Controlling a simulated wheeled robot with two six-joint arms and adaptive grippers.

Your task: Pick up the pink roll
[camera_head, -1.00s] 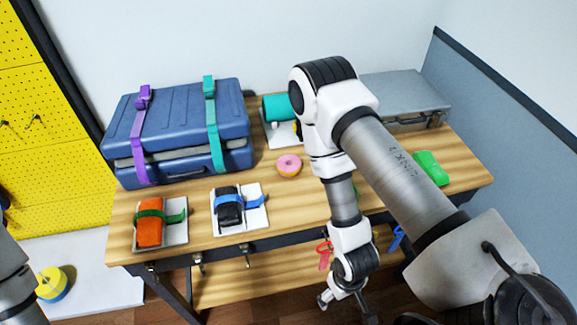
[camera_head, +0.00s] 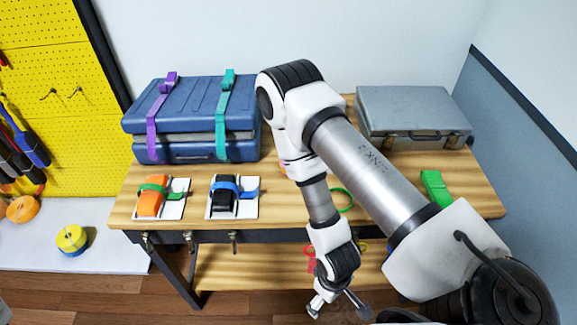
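The pink roll (camera_head: 283,169) is almost wholly hidden behind my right arm on the wooden table; only a small sliver shows at the arm's left edge. My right gripper (camera_head: 337,303) hangs low in front of the table, far below and apart from the roll. Its fingers are spread and nothing shows between them. My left gripper is not in view.
A blue strapped suitcase (camera_head: 190,116) stands at the table's back left, a grey case (camera_head: 413,110) at the back right. Orange (camera_head: 151,201) and black (camera_head: 223,202) strapped blocks sit on white plates in front. A green block (camera_head: 435,188) lies at right. The wooden table (camera_head: 290,218) has bare front space.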

